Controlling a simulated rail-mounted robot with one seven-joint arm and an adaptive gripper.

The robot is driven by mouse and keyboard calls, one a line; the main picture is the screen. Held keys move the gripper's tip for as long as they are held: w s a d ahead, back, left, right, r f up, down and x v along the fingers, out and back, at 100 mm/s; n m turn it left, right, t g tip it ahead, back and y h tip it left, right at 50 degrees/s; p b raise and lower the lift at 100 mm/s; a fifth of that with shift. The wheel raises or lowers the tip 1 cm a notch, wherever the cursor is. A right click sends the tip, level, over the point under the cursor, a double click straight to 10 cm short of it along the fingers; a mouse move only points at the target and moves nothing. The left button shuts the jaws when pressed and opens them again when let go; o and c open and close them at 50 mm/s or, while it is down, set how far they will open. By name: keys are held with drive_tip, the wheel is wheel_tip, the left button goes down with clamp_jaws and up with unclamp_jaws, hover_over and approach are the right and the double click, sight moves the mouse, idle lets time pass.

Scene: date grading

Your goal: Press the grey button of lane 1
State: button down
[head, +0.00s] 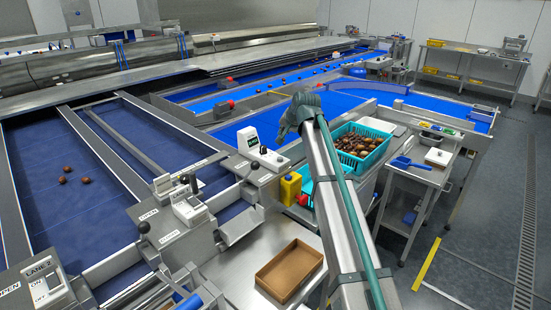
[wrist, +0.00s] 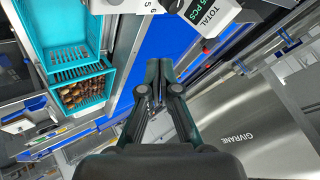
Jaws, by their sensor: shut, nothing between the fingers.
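In the wrist view the two fingers of my gripper (wrist: 160,72) are together and empty. A control box with white switches (head: 190,208) stands at the end of a lane, left of my arm; its lane label is too small to read. A box marked LANE 2 (head: 42,282) with ON and OFF is at the lower left. I cannot make out which part is the grey button of lane 1. My gripper is apart from both boxes.
The white counter box (head: 248,140) stands close to my gripper; its TOTAL PCS face (wrist: 205,12) shows in the wrist view. A teal crate of dates (head: 360,145), a yellow bottle (head: 290,188) and a brown tray (head: 290,270) are nearby. Three dates (head: 66,180) lie on the left belt.

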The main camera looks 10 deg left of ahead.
sight(281, 158)
drive_tip(key=shift+a+r, duration=0.35)
drive_tip(key=shift+r, duration=0.25)
drive_tip(key=shift+f, duration=0.1)
drive_tip(key=shift+f+b, duration=1.9)
drive_tip(key=shift+f, duration=2.45)
drive_tip(key=shift+f, duration=0.15)
drive_tip(key=shift+f, duration=0.25)
drive_tip(key=shift+f, duration=0.5)
drive_tip(key=shift+r, duration=0.9)
